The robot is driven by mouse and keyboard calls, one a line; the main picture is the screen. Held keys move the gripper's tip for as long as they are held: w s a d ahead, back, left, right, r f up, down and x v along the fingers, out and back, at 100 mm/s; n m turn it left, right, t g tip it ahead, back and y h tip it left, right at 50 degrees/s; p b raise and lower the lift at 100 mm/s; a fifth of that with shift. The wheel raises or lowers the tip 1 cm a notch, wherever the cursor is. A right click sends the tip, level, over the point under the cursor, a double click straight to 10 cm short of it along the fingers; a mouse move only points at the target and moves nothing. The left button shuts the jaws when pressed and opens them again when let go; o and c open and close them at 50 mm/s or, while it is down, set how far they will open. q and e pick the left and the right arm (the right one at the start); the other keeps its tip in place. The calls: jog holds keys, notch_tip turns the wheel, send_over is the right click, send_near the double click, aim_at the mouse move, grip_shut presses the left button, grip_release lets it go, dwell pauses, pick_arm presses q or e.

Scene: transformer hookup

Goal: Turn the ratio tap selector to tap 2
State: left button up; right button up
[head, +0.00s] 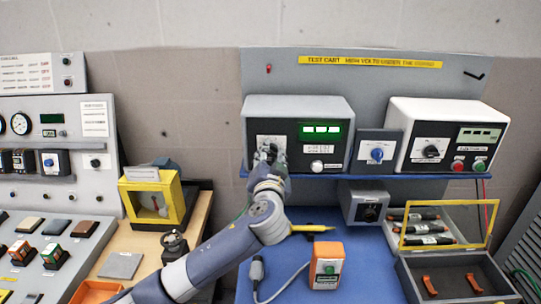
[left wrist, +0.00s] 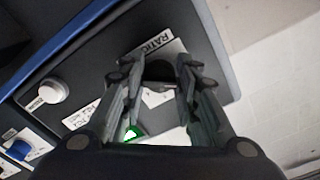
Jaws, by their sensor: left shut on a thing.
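The ratio tap selector is a dark knob (left wrist: 160,72) on a white dial plate marked RATIO (left wrist: 166,46), on the left part of the grey ratio meter (head: 300,108). My left gripper (head: 268,153) reaches up to that dial from below in the head view and covers most of the knob. In the left wrist view the two fingers (left wrist: 160,82) stand on either side of the knob, shut on it. The tap numbers and the knob's pointer are too small or hidden to read. My right gripper is in neither view.
The meter has a green lit display (head: 321,131) and a white button (head: 317,166). A small box with a blue knob (head: 377,154) and a white instrument (head: 446,112) stand to its right on the blue shelf. An orange box (head: 327,268) sits on the blue cart top below.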

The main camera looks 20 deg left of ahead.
pick_arm(q)
jog(key=m+p, duration=0.2)
jog(key=m, duration=0.2)
jog(key=shift+r+m, duration=0.15)
jog(key=shift+m, duration=0.15)
jog(key=shift+a+m+p, duration=0.1)
jog(key=shift+m+p, duration=0.55)
jog(key=shift+m, duration=0.45)
jog(key=o, duration=1.1)
jog(key=shift+c, duration=0.2)
jog(key=v, duration=1.2)
